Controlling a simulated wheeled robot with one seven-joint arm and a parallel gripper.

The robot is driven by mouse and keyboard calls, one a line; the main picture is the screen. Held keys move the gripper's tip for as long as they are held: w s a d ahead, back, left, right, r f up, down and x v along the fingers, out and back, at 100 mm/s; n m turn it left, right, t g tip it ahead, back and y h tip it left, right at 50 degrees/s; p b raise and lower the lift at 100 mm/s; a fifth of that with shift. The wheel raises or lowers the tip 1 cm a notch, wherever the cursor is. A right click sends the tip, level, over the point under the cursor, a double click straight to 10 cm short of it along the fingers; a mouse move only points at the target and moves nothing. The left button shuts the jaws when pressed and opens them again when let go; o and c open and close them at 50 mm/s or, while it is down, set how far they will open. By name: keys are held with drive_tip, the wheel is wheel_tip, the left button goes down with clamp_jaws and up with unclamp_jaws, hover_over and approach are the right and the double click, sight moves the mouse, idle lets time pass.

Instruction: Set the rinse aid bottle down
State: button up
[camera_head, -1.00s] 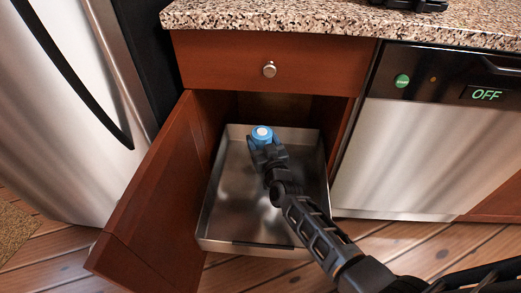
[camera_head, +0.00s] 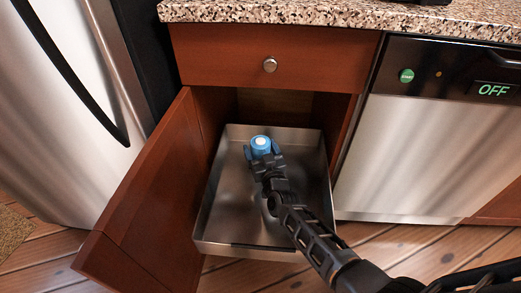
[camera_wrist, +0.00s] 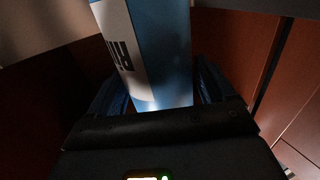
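The rinse aid bottle, with a blue-and-white top (camera_head: 261,143), stands in the metal pull-out tray (camera_head: 222,212) of the open cabinet, towards the back. In the wrist view its blue and white label (camera_wrist: 150,45) shows dark lettering, and it looks upright or nearly so. My gripper (camera_head: 262,152) reaches in from the front right, with one finger on each side of the bottle. The fingers (camera_wrist: 160,88) look spread, with their blue inner pads showing beside it. The bottle's base is hidden, so its contact with the tray floor cannot be seen.
The cabinet door (camera_head: 150,190) stands open at the left, near the fridge (camera_head: 60,110). A closed drawer (camera_head: 300,62) and granite counter (camera_head: 330,15) are above. A dishwasher (camera_head: 425,150) is at the right. The tray is otherwise empty.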

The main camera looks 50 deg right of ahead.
drive_tip(key=shift+o, duration=1.1)
drive_tip(key=shift+r, duration=0.2)
drive_tip(key=p+v, duration=0.2)
drive_tip(key=v, duration=0.5)
drive_tip(key=shift+s+a+p, duration=0.15)
drive_tip(key=shift+s+p, duration=0.05)
drive_tip(key=shift+p, duration=0.1)
